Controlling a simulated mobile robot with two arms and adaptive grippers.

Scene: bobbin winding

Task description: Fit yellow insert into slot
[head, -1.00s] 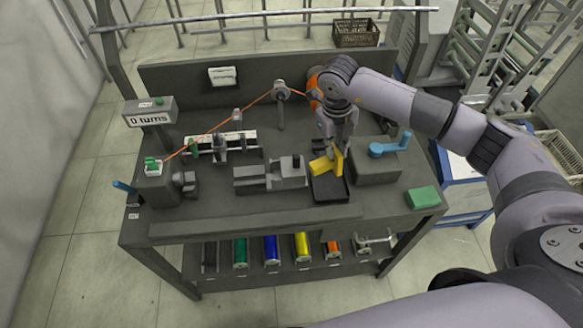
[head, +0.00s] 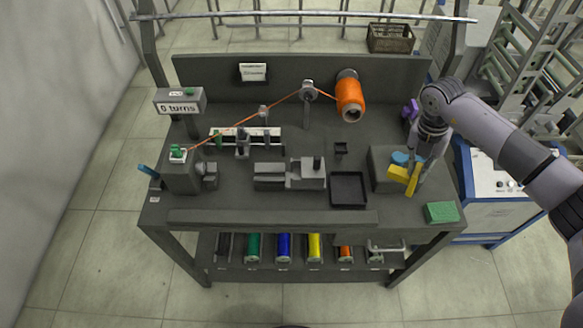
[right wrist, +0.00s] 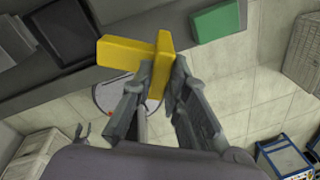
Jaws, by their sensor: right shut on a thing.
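The yellow insert (head: 404,174) is a T-shaped piece. My right gripper (head: 418,165) is shut on it and holds it at the grey block with a blue handle (head: 400,158), on the right of the bench. In the right wrist view the insert (right wrist: 128,54) sits between the fingertips (right wrist: 163,75), its crossbar reaching left. I cannot tell whether it touches the block, and I cannot make out the slot. A small grey claw (right wrist: 82,131), low left in the wrist view, looks like my left gripper; its jaws are unclear.
The black tray (head: 348,205) is empty. A green block (head: 442,212) lies at the front right corner. A grey vise-like fixture (head: 290,175) stands mid-bench. Orange wire runs from the orange spool (head: 350,97) to the left. Several coloured spools lie on the lower shelf.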

